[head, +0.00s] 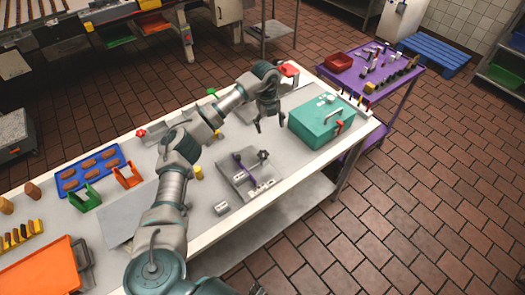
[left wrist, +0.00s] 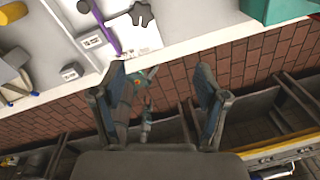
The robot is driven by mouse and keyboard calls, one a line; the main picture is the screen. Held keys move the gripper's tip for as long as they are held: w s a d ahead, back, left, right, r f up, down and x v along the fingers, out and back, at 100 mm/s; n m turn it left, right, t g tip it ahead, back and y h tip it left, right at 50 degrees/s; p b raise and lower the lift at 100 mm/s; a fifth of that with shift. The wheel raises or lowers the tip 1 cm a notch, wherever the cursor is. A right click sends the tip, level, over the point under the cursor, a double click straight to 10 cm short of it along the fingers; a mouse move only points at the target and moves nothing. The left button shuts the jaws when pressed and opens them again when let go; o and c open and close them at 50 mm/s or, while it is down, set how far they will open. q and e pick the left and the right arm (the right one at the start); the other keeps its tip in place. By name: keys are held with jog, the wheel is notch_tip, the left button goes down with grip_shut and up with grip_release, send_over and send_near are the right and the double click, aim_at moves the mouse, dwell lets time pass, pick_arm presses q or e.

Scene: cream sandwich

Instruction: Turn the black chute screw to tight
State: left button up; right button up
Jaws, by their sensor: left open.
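The black chute screw (head: 263,155) is a dark lobed knob at the far end of a grey metal plate (head: 236,181), beside a purple bar (head: 243,168).
A teal box (head: 320,122) stands right of my left gripper. A blue tray (head: 90,171) with brown pieces, green and orange holders and an orange tray (head: 42,272) lie left. A purple cart (head: 372,70) with small items stands beyond the table's right end.

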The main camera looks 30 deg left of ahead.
pick_arm(q)
jog(key=a+r, duration=0.1)
jog(key=a, duration=0.2)
jog(key=y+p, duration=0.1)
send_near(263, 154)
jog(key=shift+n, duration=0.4)
jog(key=f, duration=0.7)
jog(key=shift+w+a+f, duration=0.25)
jog(key=shift+w+f, duration=0.05)
jog(key=shift+f, duration=0.1)
jog(key=shift+d+f, duration=0.1)
jog(key=shift+f, duration=0.25)
jog(key=shift+d, duration=0.2)
jog(key=shift+c, duration=0.3)
jog(key=shift+a, duration=0.15)
jog(key=c, duration=1.1)
